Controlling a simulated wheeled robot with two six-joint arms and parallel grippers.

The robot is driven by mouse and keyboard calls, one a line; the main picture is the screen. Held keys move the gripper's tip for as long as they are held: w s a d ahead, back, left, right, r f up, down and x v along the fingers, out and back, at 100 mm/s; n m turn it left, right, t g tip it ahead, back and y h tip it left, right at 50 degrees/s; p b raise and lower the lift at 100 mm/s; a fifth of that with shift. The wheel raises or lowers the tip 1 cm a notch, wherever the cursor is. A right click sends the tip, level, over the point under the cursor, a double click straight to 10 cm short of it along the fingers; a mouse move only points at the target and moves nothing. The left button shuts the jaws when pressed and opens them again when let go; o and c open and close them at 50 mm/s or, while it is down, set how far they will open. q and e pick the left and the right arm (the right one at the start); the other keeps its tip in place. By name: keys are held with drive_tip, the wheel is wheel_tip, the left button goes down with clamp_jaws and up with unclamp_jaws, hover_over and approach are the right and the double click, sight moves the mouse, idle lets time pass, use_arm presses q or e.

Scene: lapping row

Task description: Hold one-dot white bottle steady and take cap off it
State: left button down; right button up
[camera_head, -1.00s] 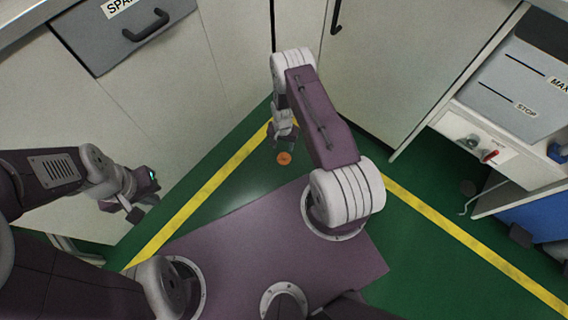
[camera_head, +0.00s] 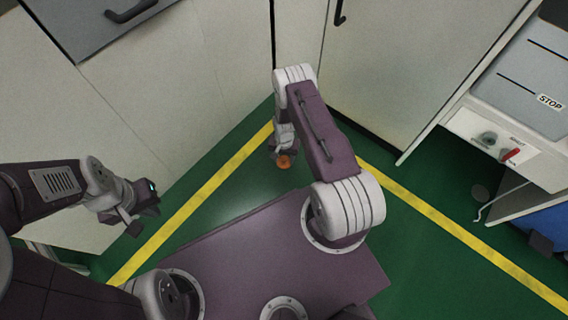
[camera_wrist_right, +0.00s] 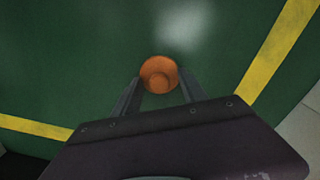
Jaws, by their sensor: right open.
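No white bottle with one dot shows in these views. My right gripper (camera_head: 284,152) points down over the green floor in the head view. In the right wrist view its two dark fingers (camera_wrist_right: 160,92) stand apart. A small round orange thing (camera_wrist_right: 159,74) shows at the fingertips there; it also shows just under the gripper in the head view (camera_head: 284,162). I cannot tell whether it is a cap or whether the fingers touch it. My left gripper (camera_head: 141,214) hangs at the left, with no object visible in it; its jaw gap is unclear.
Pale cabinets (camera_head: 160,90) stand at the left and back, with a grey drawer (camera_head: 95,25) at the upper left. A control panel with a red knob (camera_head: 512,154) and a STOP label (camera_head: 549,102) is at the right. Yellow tape (camera_head: 205,195) marks the green floor.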

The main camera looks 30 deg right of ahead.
sight(284, 158)
clamp_jaws()
wheel_tip(284, 158, up, 5)
drive_tip(key=p, duration=0.4)
drive_tip(key=shift+f, duration=0.2)
drive_tip(key=shift+s+d+r+p, duration=0.1)
drive_tip(key=shift+s+r+p, duration=0.55)
drive_tip(key=shift+p, duration=0.2)
drive_tip(key=s+d+r+p, duration=0.2)
drive_tip(key=s+r+p, duration=0.3)
drive_tip(key=s, duration=0.5)
drive_tip(key=shift+p, duration=0.9)
